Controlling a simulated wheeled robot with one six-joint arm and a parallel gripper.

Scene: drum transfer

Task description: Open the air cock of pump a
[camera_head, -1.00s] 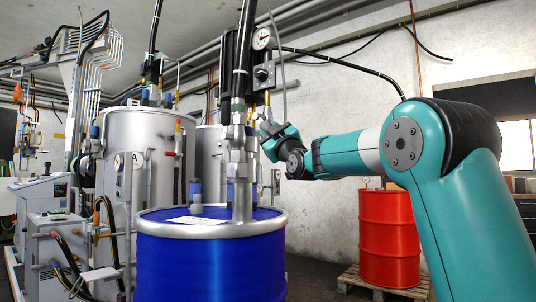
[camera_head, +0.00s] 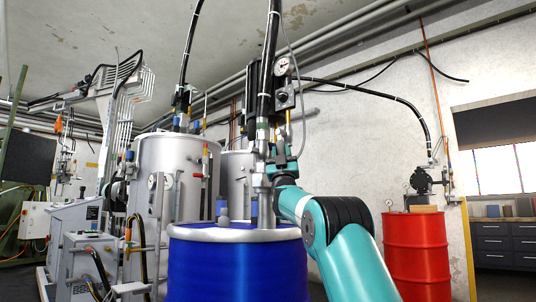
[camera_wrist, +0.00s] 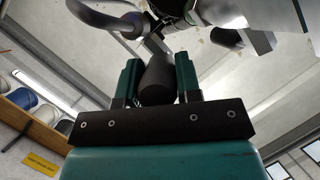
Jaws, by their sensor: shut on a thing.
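A pump with a dark upper body, a round white pressure gauge (camera_head: 282,65) and a black hose (camera_head: 265,70) stands on the blue drum (camera_head: 235,268) in the head view. My teal arm reaches up to the right side of this pump. My gripper (camera_wrist: 158,78) shows in the wrist view with its two green fingers on either side of a dark grey rounded handle (camera_wrist: 157,80), shut on it. In the head view the fingers are partly hidden by the pump's pipes. I cannot tell from the frames whether this handle is the air cock, nor which way it is turned.
Silver tanks (camera_head: 178,185) stand behind and left of the blue drum, with grey cabinets (camera_head: 72,245) at the far left. A red drum (camera_head: 417,250) with another pump (camera_head: 424,182) stands at the right. Thin hoses hang close beside my arm.

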